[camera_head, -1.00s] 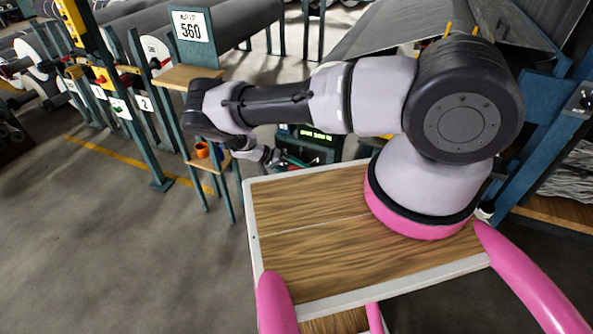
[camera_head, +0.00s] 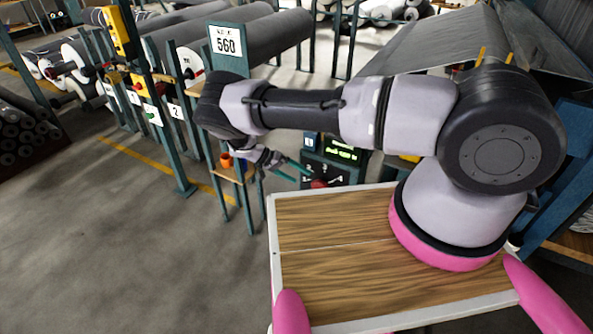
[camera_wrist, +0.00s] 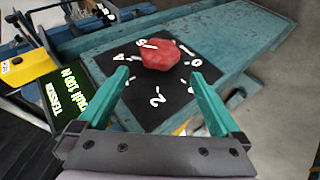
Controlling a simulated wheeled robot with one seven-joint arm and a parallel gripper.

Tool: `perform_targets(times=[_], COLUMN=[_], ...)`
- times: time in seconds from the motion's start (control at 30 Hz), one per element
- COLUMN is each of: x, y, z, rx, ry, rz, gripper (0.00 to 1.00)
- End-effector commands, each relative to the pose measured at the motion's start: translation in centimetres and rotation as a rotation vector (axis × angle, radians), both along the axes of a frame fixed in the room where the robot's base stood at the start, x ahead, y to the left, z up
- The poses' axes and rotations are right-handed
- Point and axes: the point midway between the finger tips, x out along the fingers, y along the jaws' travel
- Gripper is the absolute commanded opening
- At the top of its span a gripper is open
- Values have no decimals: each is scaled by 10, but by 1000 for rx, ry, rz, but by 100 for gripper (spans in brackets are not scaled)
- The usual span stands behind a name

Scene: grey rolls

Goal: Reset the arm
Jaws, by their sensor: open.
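My gripper (camera_wrist: 158,75) is open in the wrist view, its two teal fingers apart with nothing between them. A red faceted knob (camera_wrist: 166,55) on a black numbered dial plate (camera_wrist: 148,100) shows just past the fingertips, apart from them as far as I can tell. In the head view my arm reaches left, and my gripper (camera_head: 298,169) points right, close to the red knob (camera_head: 319,184) on the control box (camera_head: 328,170). Whether the fingertips touch the knob is unclear there.
A lit green tension display (camera_wrist: 72,97) sits left of the dial. A small stand with an orange cup (camera_head: 226,160) is left of my gripper. A 560 sign (camera_head: 228,41), grey rolls (camera_head: 262,35) and posts stand behind. The floor at left is clear.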

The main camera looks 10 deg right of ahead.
Motion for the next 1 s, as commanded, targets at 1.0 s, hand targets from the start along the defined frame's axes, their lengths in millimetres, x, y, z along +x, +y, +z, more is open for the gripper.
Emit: perform_targets(times=[1.0], x=[40], y=[-27], z=[333], rx=[723], ry=[-37], rz=[-224], gripper=[100])
